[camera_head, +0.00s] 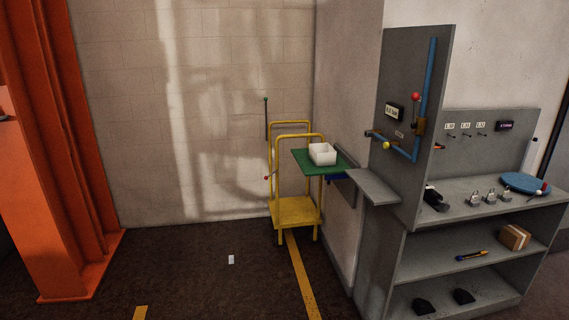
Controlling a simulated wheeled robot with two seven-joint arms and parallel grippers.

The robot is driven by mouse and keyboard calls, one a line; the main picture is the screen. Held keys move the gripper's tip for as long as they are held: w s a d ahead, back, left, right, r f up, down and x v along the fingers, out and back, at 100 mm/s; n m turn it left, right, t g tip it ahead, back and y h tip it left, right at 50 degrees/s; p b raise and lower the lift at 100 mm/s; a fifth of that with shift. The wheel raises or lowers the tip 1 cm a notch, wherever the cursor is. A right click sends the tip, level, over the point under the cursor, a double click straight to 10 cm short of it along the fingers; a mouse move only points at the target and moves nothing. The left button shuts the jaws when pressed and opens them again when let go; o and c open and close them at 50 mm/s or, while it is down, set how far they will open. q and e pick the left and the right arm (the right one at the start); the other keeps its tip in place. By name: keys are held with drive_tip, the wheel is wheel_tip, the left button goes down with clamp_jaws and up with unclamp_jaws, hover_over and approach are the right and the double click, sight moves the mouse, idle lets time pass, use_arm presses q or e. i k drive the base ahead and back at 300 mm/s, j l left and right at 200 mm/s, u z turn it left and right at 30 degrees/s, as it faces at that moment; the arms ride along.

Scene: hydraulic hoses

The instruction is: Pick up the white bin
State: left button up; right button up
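The white bin (322,154) is a small open-topped box. It stands upright on a green board (309,169) at the top of a yellow cart, some way off near the room's corner. Its near walls and part of its inside show, and I cannot make out any contents. Neither of my grippers is in view.
The yellow cart (296,211) stands by the wall. A grey ledge (372,187) juts out between it and a grey shelf unit (452,262) holding padlocks and tools. An orange column (62,150) stands left. Dark floor (190,268) is mostly clear, with a small white object (231,259).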

sight(321, 155)
drive_tip(key=i, duration=1.7)
